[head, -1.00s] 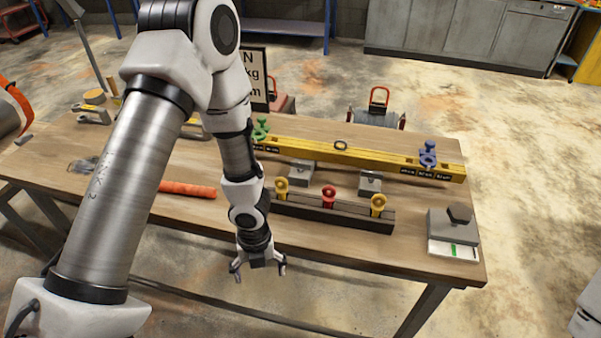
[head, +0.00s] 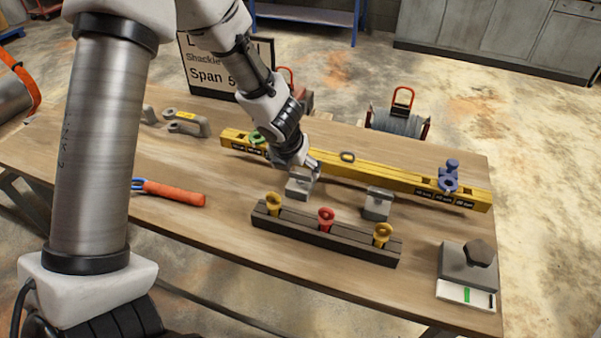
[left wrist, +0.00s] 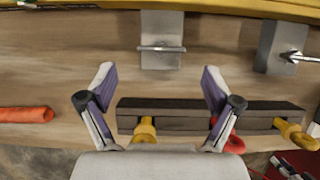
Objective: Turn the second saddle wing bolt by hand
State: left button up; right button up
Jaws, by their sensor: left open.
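Two grey saddle blocks stand on the wooden table in front of the yellow beam. The left block (head: 299,187) is partly hidden by my left gripper (head: 305,167). The right block (head: 377,204) is clear of it. In the left wrist view, the left block (left wrist: 161,27) bears a wing bolt (left wrist: 161,48) that shows as a level bar. The right block (left wrist: 270,48) bears a wing bolt (left wrist: 298,57) pointing right. My left gripper (left wrist: 159,82) is open and empty, its fingers spread on the near side of the left block. My right gripper is out of view.
A dark rack (head: 297,231) with yellow and red eye bolts stands close in front of the blocks. The yellow beam (head: 390,173), with green and blue shackles, lies behind. An orange-handled tool (head: 173,192) lies left. A grey block with a hex bolt (head: 480,252) stands right.

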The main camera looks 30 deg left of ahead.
aim_at(300, 174)
pick_arm(q)
jog(key=x, duration=0.2)
jog(key=w+x, duration=0.1)
jog(key=x, duration=0.2)
jog(key=shift+r+b, duration=0.1)
jog(key=shift+b, duration=0.3)
jog(key=shift+s+r, duration=0.15)
jog(key=shift+s, duration=0.1)
jog(key=shift+s+r, duration=0.15)
jog(key=shift+c, duration=1)
jog(key=c, duration=0.9)
jog(key=shift+c, duration=0.2)
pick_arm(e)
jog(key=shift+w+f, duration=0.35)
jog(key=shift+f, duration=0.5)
